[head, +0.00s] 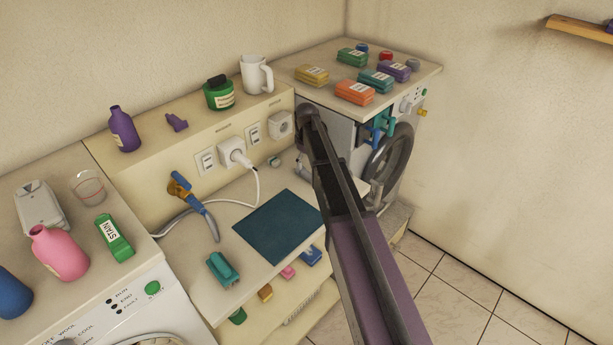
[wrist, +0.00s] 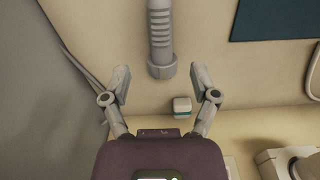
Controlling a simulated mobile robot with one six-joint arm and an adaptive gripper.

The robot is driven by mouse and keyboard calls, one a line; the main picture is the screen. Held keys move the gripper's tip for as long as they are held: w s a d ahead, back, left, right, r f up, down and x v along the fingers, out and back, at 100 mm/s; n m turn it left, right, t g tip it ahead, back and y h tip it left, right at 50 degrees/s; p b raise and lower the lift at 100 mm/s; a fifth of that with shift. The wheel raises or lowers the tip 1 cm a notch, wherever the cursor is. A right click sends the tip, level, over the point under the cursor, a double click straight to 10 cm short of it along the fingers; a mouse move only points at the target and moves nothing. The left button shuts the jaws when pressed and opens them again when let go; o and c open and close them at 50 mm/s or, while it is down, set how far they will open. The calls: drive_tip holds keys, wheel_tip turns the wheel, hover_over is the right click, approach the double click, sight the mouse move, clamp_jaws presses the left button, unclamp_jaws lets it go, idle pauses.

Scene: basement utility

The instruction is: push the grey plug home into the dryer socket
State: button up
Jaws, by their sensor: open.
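A ribbed grey cylinder with a wider end collar, which looks like the grey plug (wrist: 161,40), enters the wrist view from the top. Its collar appears between the fingertips of my gripper (wrist: 160,78), which is open, with a gap on both sides. I cannot tell how far below the fingers it lies. In the head view the dryer socket (head: 280,124) is the far right outlet on the cream ledge, and its round face looks empty. My arm hides the fingers in the head view. In the wrist view my gripper's body seems to cover the dryer socket.
A small grey-and-teal block (wrist: 182,106) lies on the counter near the ledge. A white plug (head: 232,152) fills the neighbouring socket. A dark teal mat (head: 280,227) lies flat on the counter. The dryer (head: 340,145) stands right.

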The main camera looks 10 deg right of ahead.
sight(306, 171)
drive_tip(key=shift+f, duration=0.15)
drive_tip(key=shift+s+f+b, duration=0.1)
drive_tip(key=shift+f+b, duration=2.35)
drive_tip(key=shift+b, duration=0.2)
clamp_jaws()
